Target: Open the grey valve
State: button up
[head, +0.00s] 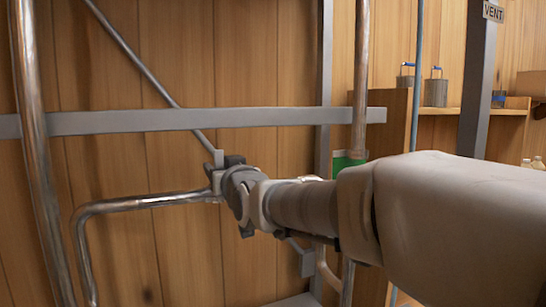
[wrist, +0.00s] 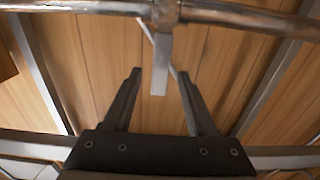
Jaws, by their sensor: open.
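The grey valve is a flat grey handle (wrist: 161,66) on a metal pipe joint (wrist: 164,14) in the wrist view. The handle points down in that picture, and its lower end appears between my fingertips, with space on both sides. My gripper (wrist: 159,74) is open and holds nothing. In the head view my gripper (head: 226,191) is at the end of the bent metal pipe (head: 150,202). The rest of the valve is hidden behind my gripper and arm.
A grey horizontal rail (head: 150,121) crosses the wooden wall just above my gripper. A vertical pipe (head: 33,150) stands at the left and another pipe (head: 361,80) behind my arm. A shelf (head: 470,110) with metal buckets is at the right.

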aim_at(219, 165)
jog(key=shift+p+x, duration=0.95)
jog(key=shift+x, duration=2.05)
grip_shut()
